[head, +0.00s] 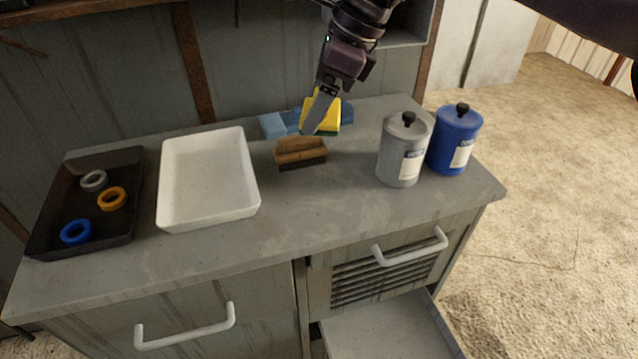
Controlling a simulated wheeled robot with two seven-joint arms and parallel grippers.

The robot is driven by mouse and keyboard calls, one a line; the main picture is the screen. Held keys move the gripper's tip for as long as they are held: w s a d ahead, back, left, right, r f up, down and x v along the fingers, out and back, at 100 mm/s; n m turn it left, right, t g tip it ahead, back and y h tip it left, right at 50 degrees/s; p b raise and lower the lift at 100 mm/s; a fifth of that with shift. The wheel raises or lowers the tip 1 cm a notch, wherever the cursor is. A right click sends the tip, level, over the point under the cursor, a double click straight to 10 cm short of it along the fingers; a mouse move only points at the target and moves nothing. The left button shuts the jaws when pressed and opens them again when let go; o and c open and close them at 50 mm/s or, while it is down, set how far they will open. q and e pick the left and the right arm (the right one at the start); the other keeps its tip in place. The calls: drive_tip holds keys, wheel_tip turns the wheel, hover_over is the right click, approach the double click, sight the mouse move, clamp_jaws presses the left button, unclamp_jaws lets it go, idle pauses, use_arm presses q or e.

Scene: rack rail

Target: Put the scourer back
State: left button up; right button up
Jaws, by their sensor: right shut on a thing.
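The scourer (334,116) is a yellow sponge block with a dark green underside, near the back of the counter in the head view. My right gripper (318,112) comes down from above and is shut on the scourer. The finger covers part of the scourer's left side. A blue tray or holder (274,125) lies behind and beneath the scourer, showing on both sides of it. I cannot tell whether the scourer touches it. A wooden brush (301,151) with dark bristles lies just in front. My left gripper is not in view.
A grey canister (403,160) and a blue canister (452,146) with black knobs stand at the right. A white tray (208,218) and a black tray (40,243) holding rings are at the left. The counter's front middle (300,212) is clear. A lower drawer (388,331) is open.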

wheel_tip(320, 180, down, 12)
drive_tip(key=shift+f+b, duration=0.1)
drive_tip(key=shift+b, duration=0.35)
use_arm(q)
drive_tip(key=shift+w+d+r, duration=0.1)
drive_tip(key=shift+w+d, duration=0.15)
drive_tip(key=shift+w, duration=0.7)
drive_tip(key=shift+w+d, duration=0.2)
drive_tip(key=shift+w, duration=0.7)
use_arm(e)
drive_tip(key=shift+f, duration=2.45)
drive_tip(key=o, duration=0.9)
drive_tip(key=shift+r, duration=0.1)
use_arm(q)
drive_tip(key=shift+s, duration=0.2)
use_arm(e)
drive_tip(key=v, duration=1.2)
